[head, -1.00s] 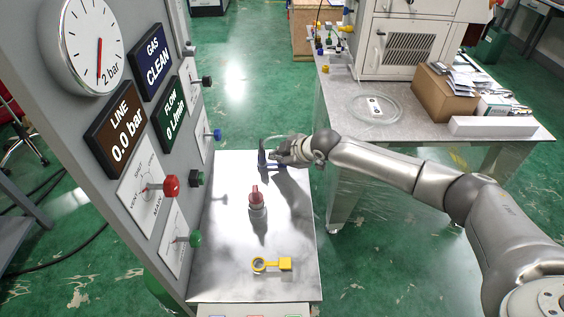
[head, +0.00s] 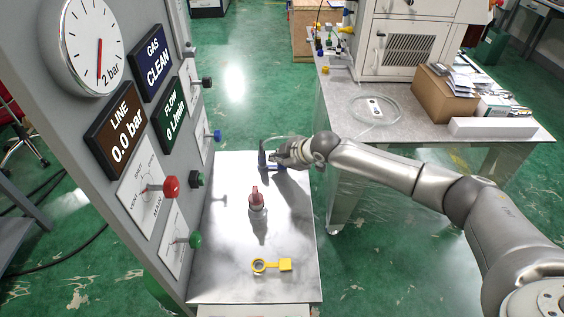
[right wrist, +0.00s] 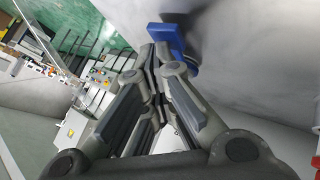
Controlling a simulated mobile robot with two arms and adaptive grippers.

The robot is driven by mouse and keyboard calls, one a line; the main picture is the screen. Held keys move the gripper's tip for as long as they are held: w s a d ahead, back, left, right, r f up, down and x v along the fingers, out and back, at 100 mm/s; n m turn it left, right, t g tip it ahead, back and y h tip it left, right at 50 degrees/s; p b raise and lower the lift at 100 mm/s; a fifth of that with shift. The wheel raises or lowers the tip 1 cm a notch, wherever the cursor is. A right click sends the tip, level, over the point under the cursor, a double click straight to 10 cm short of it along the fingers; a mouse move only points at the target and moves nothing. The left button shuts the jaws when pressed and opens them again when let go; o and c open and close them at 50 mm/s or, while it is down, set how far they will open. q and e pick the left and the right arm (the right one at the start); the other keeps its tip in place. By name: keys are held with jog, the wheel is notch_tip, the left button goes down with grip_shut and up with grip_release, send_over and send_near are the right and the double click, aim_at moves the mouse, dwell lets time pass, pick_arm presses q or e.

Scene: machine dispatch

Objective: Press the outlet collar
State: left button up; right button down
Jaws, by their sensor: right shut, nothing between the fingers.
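A blue fitting (head: 281,168) stands at the far end of the pale metal shelf (head: 228,278), partly hidden by my right gripper (head: 268,157). In the right wrist view the blue fitting (right wrist: 166,38) lies just beyond the fingertips (right wrist: 155,55). The fingers are shut with nothing between them. They look very close to the blue part; I cannot tell whether they touch it. No part is clearly readable as the outlet collar; it may belong to this blue fitting. My left gripper is not in view.
A red-capped fitting (head: 256,201) stands mid-shelf, with a yellow ring-and-tab piece (head: 271,265) nearer. The grey panel (head: 75,185) on the left carries a red knob (head: 171,187) and a green knob (head: 195,239). A bench (head: 400,139) with a clear coiled tube stands at the right.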

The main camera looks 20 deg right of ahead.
aim_at(280, 167)
jog(key=shift+r+p, duration=0.85)
jog(key=shift+r, duration=0.2)
jog(key=shift+r, duration=0.15)
notch_tip(280, 167, up, 5)
jog(key=p, duration=0.4)
dwell(0.3)
